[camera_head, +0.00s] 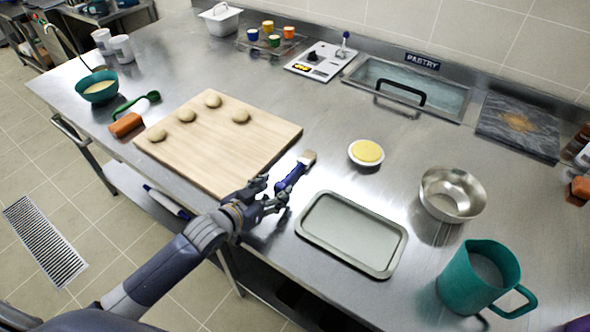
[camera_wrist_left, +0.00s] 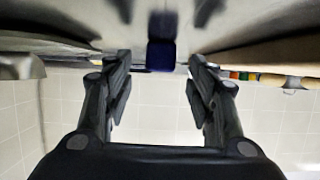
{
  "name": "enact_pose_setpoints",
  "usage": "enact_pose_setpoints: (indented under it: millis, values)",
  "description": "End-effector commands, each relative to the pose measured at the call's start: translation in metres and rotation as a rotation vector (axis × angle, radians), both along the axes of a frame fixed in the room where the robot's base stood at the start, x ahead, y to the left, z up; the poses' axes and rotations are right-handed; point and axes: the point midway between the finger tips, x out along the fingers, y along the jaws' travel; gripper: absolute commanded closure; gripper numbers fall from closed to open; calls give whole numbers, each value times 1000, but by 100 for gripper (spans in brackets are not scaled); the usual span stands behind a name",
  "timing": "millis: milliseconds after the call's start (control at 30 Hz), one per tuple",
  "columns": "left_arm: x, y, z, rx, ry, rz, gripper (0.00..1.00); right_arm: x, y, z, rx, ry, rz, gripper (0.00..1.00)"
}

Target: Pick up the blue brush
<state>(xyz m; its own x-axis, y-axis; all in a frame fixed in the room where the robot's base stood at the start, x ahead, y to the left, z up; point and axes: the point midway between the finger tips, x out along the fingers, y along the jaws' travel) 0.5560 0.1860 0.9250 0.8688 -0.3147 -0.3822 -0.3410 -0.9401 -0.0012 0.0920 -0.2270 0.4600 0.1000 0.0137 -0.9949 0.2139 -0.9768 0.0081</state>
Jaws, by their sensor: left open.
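The blue brush (camera_head: 291,177) lies on the steel counter between the wooden board and the grey tray, its pale bristles pointing away from me. My left gripper (camera_head: 275,196) is at the near end of its handle, low over the counter's front edge. In the left wrist view, the handle's dark blue end (camera_wrist_left: 161,55) shows centred between the open fingertips (camera_wrist_left: 160,72), with a gap on both sides. Whether the handle reaches in between the fingers is hard to tell. My right gripper is not in view.
The wooden board (camera_head: 235,157) with several dough balls is left of the brush. The grey tray (camera_head: 352,233) is close on the right. A small bowl of yellow filling (camera_head: 366,153), a metal bowl (camera_head: 452,194) and a teal jug (camera_head: 478,277) stand farther right.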

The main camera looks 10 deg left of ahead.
Motion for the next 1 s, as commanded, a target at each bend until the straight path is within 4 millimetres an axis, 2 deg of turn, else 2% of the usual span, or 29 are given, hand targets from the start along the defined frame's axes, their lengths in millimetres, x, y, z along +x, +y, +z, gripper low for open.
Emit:
enact_pose_setpoints:
  millis: [200, 467, 500, 700, 767, 800, 1000]
  values:
    - [19, -7, -7, -2, 0, 1, 48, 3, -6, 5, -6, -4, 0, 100]
    - [21, -7, -9, -1, 0, -1, 48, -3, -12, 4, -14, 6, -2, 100]
    - [21, -7, -9, -1, 0, -1, 51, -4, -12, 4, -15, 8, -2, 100]
    - [21, -7, -9, -1, 0, 0, 96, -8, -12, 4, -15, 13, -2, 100]
    - [21, -7, -9, -1, 0, 0, 96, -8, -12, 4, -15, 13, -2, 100]
    - [21, -7, -9, -1, -1, 0, 100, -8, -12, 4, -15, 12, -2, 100]
    - [21, -7, -9, -1, 0, 0, 100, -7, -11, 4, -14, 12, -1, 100]
